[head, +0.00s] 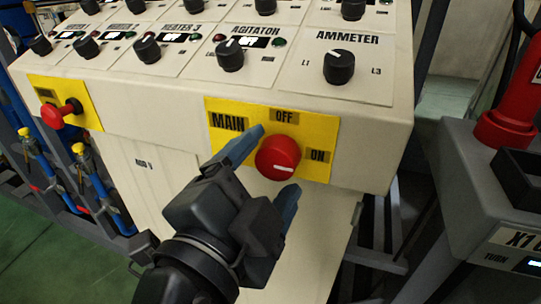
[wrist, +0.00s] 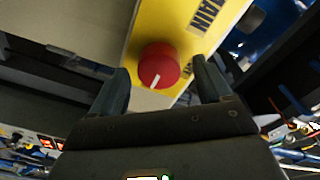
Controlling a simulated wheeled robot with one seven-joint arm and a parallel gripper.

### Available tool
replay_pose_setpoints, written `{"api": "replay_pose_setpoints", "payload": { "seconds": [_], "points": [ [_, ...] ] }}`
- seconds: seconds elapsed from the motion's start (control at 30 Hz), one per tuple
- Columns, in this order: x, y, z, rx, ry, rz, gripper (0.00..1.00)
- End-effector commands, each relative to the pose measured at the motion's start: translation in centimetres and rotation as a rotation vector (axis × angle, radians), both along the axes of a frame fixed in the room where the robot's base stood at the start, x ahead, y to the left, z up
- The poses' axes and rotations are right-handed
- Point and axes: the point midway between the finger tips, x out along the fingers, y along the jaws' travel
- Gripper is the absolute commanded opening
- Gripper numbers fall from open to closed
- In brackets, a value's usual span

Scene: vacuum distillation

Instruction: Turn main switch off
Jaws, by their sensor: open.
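The main switch (head: 277,158) is a round red knob on a yellow plate (head: 320,130) marked MAIN, OFF and ON, on the front of the control panel. Its white mark points right, toward the ON label. My gripper (head: 273,163) is open, with one blue finger at the knob's upper left and the other below it at the lower right. In the wrist view the knob (wrist: 158,66) sits between the two open fingertips (wrist: 163,78), with gaps on both sides. I cannot tell whether either finger touches it.
A red push button (head: 56,114) stands out from another yellow plate at the left. Several black knobs, including the ammeter knob (head: 339,67), line the sloped panel above. A grey unit (head: 470,170) with a red part stands at the right. Green floor shows lower left.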

Motion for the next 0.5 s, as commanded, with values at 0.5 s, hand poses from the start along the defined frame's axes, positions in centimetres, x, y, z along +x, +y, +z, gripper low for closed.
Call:
{"api": "replay_pose_setpoints", "payload": {
  "seconds": [0.5],
  "points": [
    [1.3,-0.6,-0.03,0.0,0.001,0.001,0.73]
  ]
}}
